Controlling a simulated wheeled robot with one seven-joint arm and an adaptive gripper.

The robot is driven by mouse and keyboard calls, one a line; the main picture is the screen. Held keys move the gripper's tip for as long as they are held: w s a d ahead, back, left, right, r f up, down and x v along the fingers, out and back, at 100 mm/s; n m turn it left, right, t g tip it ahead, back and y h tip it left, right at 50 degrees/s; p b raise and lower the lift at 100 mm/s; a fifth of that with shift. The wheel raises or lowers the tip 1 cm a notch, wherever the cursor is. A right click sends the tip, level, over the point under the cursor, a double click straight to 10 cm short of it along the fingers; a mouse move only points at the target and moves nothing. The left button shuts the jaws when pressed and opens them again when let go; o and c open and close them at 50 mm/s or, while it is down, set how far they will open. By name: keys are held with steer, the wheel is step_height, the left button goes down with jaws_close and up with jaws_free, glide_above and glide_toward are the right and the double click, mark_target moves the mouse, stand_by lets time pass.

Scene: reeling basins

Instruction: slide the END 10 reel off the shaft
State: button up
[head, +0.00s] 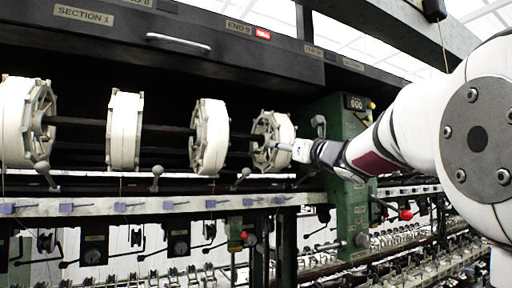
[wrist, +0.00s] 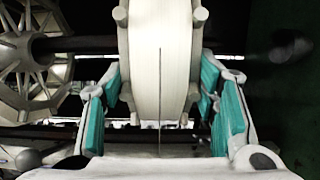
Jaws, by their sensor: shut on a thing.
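The rightmost white reel (head: 272,142), which I take to be the END 10 reel, sits on the dark horizontal shaft (head: 165,127) in the head view. My gripper (head: 303,150) is at its right side. In the wrist view the white rim of this reel (wrist: 161,50) stands upright between my teal-padded fingers (wrist: 161,85). The fingers are closed about its two sides, with a thin dark thread line down its face. The shaft still passes through the reel. The reel's far side is hidden.
Another reel (head: 210,136) stands left on the same shaft, and its spoked frame (wrist: 30,60) fills the left of the wrist view. A green machine post (head: 345,190) stands close right. A rail with purple guides (head: 120,207) runs below the reels.

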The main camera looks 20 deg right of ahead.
steer(key=shift+r, duration=0.45)
stand_by(0.4)
steer(key=d, duration=1.3)
steer(key=shift+w, duration=0.2)
stand_by(0.3)
steer(key=f+b+v, duration=0.2)
steer(key=b+v, duration=0.2)
steer(key=v, duration=1.2)
steer(key=w+f+b+v, duration=0.1)
steer(key=f+b+v, duration=0.2)
steer(key=v, duration=1.3)
steer(key=shift+f+b, duration=0.15)
steer(key=shift+b, duration=0.25)
